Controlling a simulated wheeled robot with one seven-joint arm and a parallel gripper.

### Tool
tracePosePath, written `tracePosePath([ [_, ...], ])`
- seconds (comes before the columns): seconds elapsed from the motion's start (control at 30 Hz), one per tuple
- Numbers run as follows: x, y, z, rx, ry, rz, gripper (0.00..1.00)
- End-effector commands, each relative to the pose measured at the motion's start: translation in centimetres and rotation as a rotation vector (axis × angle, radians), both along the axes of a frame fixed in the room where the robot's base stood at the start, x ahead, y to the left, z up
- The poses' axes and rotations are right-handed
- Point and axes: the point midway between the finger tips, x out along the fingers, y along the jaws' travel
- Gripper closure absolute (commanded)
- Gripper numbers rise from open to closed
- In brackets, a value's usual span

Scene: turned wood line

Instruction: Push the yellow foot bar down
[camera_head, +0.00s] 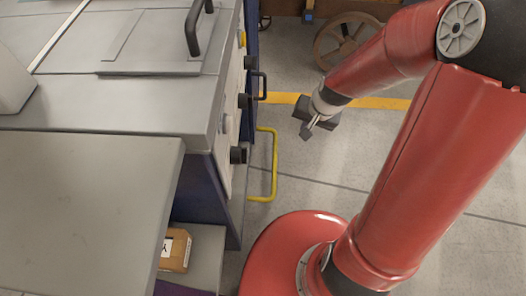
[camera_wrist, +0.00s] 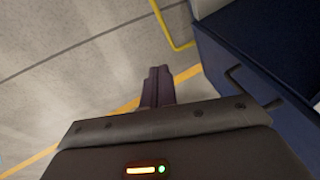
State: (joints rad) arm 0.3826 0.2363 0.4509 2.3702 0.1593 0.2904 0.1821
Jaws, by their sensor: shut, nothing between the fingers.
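The yellow foot bar (camera_head: 275,165) is a thin bent tube sticking out low from the right side of the grey and dark blue machine (camera_head: 226,130). It also shows at the top of the wrist view (camera_wrist: 163,25), where it meets the blue cabinet. My gripper (camera_head: 307,132) hangs above the floor, up and to the right of the bar in the head view, and is apart from it. In the wrist view its fingers (camera_wrist: 157,82) are together and hold nothing. The bar's far ends are hidden against the machine.
Black knobs (camera_head: 239,155) and a black handle (camera_head: 262,85) stick out from the machine's side near the bar. A yellow floor line (camera_head: 380,103) and a spoked wheel (camera_head: 340,42) lie beyond my gripper. A cardboard box (camera_head: 175,252) sits on a low shelf. The floor around the bar is clear.

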Motion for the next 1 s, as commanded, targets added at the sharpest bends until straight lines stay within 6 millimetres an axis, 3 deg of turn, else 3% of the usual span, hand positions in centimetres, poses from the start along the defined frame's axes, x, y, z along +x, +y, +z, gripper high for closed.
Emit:
tracePosePath([
  [0.1,0.8,0.8,-3.8,0.069,0.029,-0.049,1.00],
  [0.5,2.6,4.2,-13.4,0.321,0.090,-0.256,1.00],
  [1.0,5.0,8.5,-21.4,0.668,0.154,-0.642,1.00],
])
